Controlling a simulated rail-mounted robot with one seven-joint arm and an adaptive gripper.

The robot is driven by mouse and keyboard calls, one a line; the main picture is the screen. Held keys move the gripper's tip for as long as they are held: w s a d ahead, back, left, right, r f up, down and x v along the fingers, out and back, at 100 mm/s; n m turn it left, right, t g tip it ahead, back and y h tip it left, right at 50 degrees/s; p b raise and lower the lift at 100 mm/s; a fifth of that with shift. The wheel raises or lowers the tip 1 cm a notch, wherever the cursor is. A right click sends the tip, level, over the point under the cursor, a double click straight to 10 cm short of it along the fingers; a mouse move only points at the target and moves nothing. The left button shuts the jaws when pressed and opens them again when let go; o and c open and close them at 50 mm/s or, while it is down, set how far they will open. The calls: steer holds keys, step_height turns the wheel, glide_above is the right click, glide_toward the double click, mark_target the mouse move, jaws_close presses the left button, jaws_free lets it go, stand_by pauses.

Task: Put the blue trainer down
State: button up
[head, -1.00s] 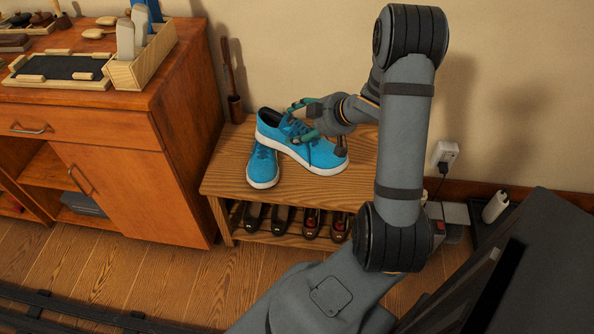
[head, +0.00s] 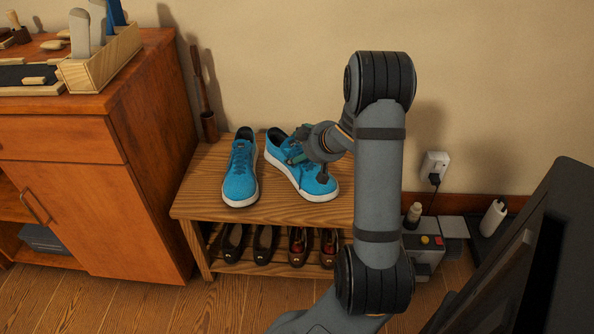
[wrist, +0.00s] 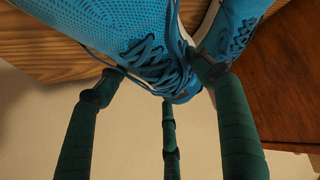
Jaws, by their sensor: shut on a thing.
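The held blue trainer (head: 318,188) is at the right part of the wooden bench's top (head: 205,192), toe toward the front right. Its sole looks level with the top, but I cannot tell if it bears on it. My gripper (head: 300,160) is shut on its upper near the laces. The wrist view shows this trainer (wrist: 105,25) large, with laces between my fingers (wrist: 165,85). The other blue trainer (head: 240,175) stands upright on the bench to the left, with a narrow gap between them. It also shows in the wrist view (wrist: 235,25).
Several dark shoes (head: 265,240) stand on the bench's lower shelf. A wooden cabinet (head: 140,190) is close on the left, and a shoehorn in a holder (head: 208,125) stands behind the bench's left end. A grey box (head: 425,245) sits to the right.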

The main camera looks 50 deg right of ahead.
steer(key=shift+w+a+f, duration=0.25)
steer(key=shift+w+f, duration=0.1)
steer(key=shift+w, duration=0.1)
steer(key=shift+f+b, duration=1.5)
steer(key=shift+f, duration=0.4)
steer(key=shift+f, duration=0.15)
steer(key=o, duration=1.9)
